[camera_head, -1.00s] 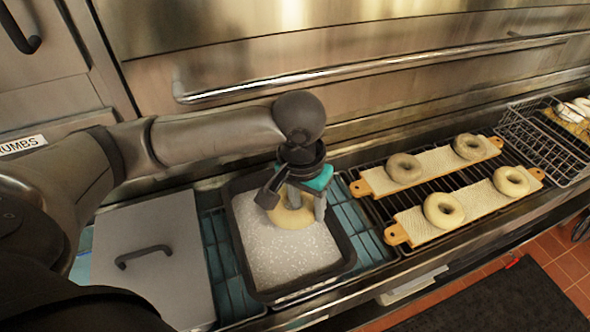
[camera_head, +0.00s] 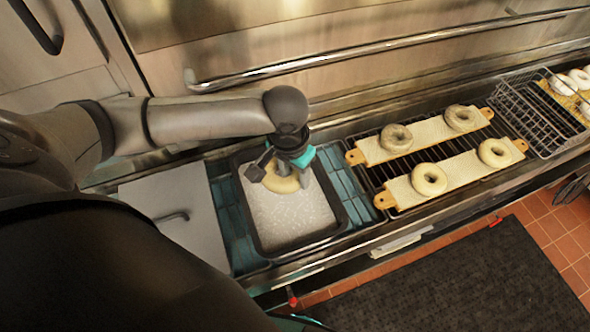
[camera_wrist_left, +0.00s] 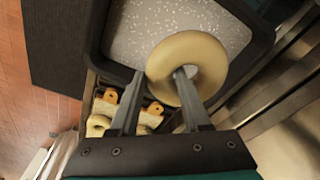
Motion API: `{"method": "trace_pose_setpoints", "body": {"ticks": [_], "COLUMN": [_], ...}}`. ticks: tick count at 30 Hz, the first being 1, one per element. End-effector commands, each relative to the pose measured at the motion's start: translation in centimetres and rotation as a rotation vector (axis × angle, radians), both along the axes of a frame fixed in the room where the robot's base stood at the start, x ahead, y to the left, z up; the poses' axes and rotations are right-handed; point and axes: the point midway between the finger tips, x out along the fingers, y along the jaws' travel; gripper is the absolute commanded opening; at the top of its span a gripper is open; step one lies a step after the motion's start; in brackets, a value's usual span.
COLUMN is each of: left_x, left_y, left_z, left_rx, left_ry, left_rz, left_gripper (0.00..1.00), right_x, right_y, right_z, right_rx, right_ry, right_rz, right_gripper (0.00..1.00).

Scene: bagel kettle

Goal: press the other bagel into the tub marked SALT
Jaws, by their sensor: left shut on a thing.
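My left gripper (camera_head: 286,168) is shut on a pale bagel (camera_head: 279,184) above the dark tub (camera_head: 248,207) of white, grainy salt. No label on the tub is readable. In the left wrist view one finger passes into the hole of the bagel (camera_wrist_left: 210,52), and the other lies at its outer edge. The bagel looks flat, towards the far part of the salt. I cannot tell whether it touches the salt. Part of it is hidden by the gripper. My right gripper is not in view.
A closed grey lid with a handle (camera_head: 180,205) lies left of the tub. Right of it, two boards (camera_head: 400,192) (camera_head: 372,152) carry several bagels. A wire basket (camera_head: 545,120) with bagels stands at the far right. A metal rail (camera_head: 350,62) runs behind.

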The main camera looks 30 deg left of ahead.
Motion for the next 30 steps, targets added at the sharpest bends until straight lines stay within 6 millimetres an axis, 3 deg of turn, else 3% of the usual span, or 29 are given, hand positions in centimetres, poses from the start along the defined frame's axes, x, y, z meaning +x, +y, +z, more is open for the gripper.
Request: {"method": "trace_pose_setpoints", "body": {"ticks": [17,30], "left_x": [0.1,0.1], "left_y": [0.0,0.0], "left_z": [-5.3,-8.7], "left_rx": [0.001,0.000], "left_ry": [-0.002,-0.001], "left_rz": [0.000,0.001], "left_gripper": [0.00,0.00], "right_x": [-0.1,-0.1], "right_y": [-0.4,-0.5], "right_z": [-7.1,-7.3], "right_rx": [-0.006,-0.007], "right_ry": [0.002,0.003], "right_rz": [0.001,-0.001], "right_gripper": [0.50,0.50]}}
